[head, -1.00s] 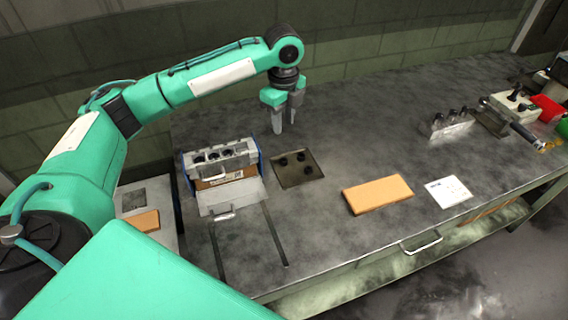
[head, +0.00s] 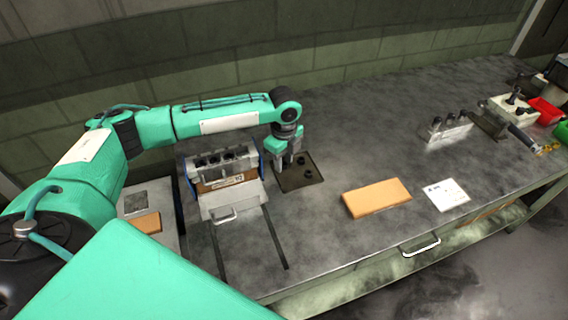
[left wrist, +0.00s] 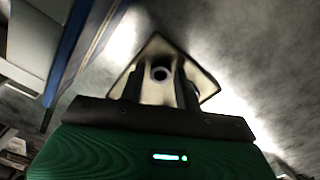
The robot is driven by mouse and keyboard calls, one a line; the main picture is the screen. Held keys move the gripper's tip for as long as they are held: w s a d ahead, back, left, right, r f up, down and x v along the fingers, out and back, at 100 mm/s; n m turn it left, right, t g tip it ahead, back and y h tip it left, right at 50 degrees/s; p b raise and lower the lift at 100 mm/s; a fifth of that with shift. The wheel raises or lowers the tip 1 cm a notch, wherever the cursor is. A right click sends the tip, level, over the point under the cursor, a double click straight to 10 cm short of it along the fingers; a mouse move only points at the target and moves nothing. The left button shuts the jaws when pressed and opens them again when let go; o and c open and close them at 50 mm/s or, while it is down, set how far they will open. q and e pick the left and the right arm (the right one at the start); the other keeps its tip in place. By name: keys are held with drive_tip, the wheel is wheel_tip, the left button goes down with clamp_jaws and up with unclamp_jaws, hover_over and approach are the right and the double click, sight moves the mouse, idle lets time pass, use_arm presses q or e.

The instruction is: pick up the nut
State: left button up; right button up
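Small dark nuts sit on a flat square tray (head: 312,184) on the bench. One nut (head: 307,174) shows clear of my gripper, and others are partly hidden behind the fingers. My left gripper (head: 287,163) points down low over the tray's left part. In the left wrist view the fingers (left wrist: 160,88) are apart, with a ring-shaped nut (left wrist: 160,73) showing between them. I cannot tell whether the fingers touch it. The tray (left wrist: 155,50) also shows there behind the fingers. My right gripper is out of view.
A grey block fixture (head: 222,160) with blue sides and a handled front plate stands just left of the tray. An orange block (head: 376,198) and a white card (head: 446,195) lie to the right. A bolt rack (head: 447,130) stands farther right.

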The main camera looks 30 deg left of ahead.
sight(284, 163)
use_arm(q)
drive_tip(key=c, duration=0.6)
clamp_jaws()
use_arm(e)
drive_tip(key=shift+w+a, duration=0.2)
use_arm(q)
wheel_tip(284, 163, up, 20)
drive_tip(key=b, duration=0.1)
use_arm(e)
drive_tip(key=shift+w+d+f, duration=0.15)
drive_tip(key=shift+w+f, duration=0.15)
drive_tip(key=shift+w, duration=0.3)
